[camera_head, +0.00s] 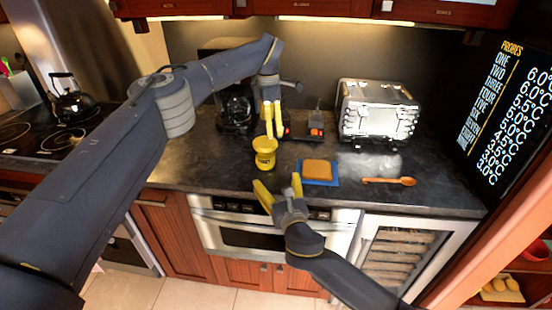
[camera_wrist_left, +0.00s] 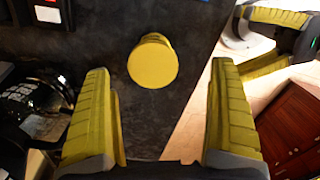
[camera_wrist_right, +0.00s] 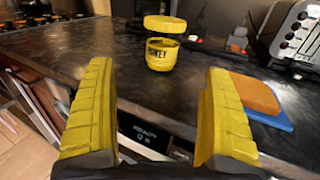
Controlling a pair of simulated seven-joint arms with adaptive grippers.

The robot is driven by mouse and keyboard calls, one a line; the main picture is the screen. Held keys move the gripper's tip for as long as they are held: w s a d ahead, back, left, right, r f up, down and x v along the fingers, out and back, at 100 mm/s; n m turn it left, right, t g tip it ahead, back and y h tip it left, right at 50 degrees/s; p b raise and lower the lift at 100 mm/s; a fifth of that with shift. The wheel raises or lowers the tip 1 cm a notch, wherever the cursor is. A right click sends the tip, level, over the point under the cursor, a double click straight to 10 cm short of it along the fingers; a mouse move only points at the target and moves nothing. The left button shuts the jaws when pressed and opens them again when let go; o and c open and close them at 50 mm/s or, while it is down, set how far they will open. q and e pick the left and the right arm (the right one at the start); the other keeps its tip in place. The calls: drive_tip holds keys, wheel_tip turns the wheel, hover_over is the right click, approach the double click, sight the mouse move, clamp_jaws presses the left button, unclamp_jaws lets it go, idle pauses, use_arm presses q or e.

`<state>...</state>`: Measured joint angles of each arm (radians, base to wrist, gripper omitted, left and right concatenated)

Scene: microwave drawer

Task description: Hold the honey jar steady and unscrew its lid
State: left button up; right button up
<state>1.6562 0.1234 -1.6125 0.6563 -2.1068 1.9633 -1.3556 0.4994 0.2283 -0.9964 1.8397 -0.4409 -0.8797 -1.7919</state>
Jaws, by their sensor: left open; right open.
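The yellow honey jar (camera_head: 264,160) stands upright on the dark counter. Its round yellow lid (camera_head: 265,144) sits at its top, above a narrower neck; the lid also shows in the right wrist view (camera_wrist_right: 165,24). I cannot tell whether lid and jar are joined. My left gripper (camera_head: 274,134) is open and points down just above the lid, which lies ahead between its fingers in the left wrist view (camera_wrist_left: 152,62). My right gripper (camera_head: 278,181) is open and empty at the counter's front edge, with the jar (camera_wrist_right: 162,55) ahead between its fingers.
Bread on a blue board (camera_head: 321,180) lies right of the jar, with a wooden spoon (camera_head: 388,181) farther right. A toaster (camera_head: 378,112) and a coffee maker (camera_head: 236,108) stand behind. The counter left of the jar is clear.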

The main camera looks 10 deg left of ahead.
sight(265, 153)
use_arm(q)
drive_tip(key=shift+w+a+r+n, duration=0.15)
drive_tip(key=shift+a, duration=0.35)
drive_tip(key=shift+w+a+r+n, duration=0.15)
drive_tip(key=shift+a, duration=0.45)
use_arm(e)
drive_tip(key=x, duration=1.1)
drive_tip(key=f+x, duration=0.1)
drive_tip(key=x, duration=0.5)
drive_tip(key=shift+w+d+f, duration=0.1)
drive_tip(key=shift+w+d, duration=0.15)
drive_tip(key=shift+d, duration=0.1)
drive_tip(key=shift+c, duration=0.4)
